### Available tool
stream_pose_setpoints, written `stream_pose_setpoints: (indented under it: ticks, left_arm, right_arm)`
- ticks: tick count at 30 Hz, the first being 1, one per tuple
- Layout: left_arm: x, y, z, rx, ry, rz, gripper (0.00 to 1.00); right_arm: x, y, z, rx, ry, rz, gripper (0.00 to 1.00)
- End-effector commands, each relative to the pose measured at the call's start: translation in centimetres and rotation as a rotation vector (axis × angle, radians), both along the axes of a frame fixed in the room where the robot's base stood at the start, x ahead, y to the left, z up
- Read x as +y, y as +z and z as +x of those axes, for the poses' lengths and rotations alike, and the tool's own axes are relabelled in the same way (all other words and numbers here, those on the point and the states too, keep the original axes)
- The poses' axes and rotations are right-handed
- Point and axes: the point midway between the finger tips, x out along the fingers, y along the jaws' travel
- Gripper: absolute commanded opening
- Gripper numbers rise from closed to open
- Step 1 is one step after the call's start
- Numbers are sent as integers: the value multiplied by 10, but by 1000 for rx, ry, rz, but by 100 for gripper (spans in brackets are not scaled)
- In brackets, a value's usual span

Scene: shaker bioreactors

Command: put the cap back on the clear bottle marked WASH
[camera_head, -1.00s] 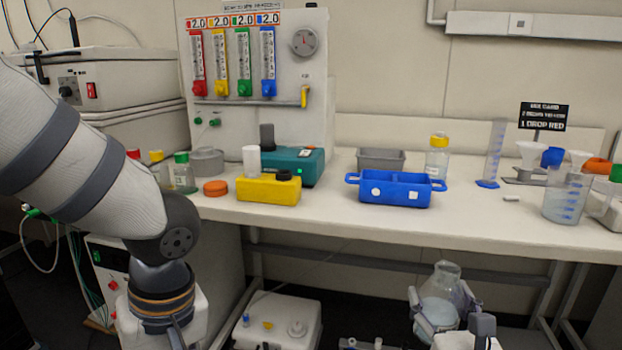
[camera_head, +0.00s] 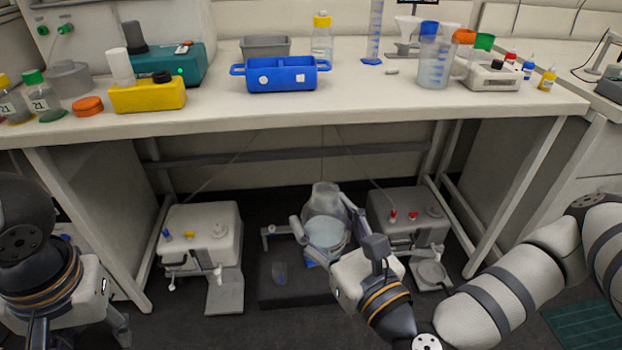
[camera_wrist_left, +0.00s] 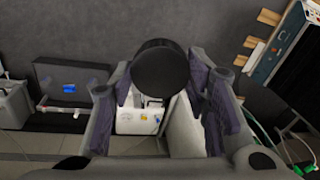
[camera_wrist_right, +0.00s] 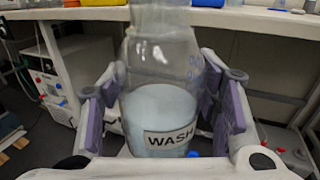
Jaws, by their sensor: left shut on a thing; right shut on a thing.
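The clear bottle marked WASH (camera_wrist_right: 170,125), part filled with pale liquid, is between the fingers of my right gripper (camera_wrist_right: 165,108), which is shut on it. In the head view the bottle (camera_head: 325,212) is held upright below the bench front, with no cap on its neck. A round black cap (camera_wrist_left: 160,70) is between the fingertips of my left gripper (camera_wrist_left: 158,80), which is shut on it. In the head view my left gripper (camera_head: 118,328) is low at the left edge, apart from the bottle, and the cap cannot be made out there.
The bench (camera_head: 400,105) runs above the bottle, carrying a blue tray (camera_head: 282,88), a yellow block (camera_head: 147,97) and a beaker (camera_head: 436,65). Under it stand white units left (camera_head: 200,235) and right (camera_head: 405,212), and a dark floor box (camera_head: 285,285). Bench legs flank this space.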

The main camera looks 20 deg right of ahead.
Motion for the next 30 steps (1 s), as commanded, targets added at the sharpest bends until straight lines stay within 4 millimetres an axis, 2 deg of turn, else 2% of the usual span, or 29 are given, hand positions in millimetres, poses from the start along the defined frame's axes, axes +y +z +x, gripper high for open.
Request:
stream_pose_setpoints:
  ticks: [6, 12, 17, 26, 30]
  left_arm:
    - [0, 1, 0, -1, 1, 0, 27]
    - [0, 1, 0, -1, 1, 0, 27]
    - [0, 1, 0, -1, 1, 0, 27]
    - [-1, 1, 1, -1, -2, -2, 27]
    - [-22, 11, 17, 3, -49, -22, 27]
  right_arm:
    - [58, -6, -7, -8, 316, -3, 7]
    - [95, -11, -12, -7, 517, 0, 7]
    - [104, -13, -14, -4, 571, 0, 7]
    - [104, -14, -14, -2, 572, 1, 7]
    - [104, -14, -14, -3, 572, 1, 7]
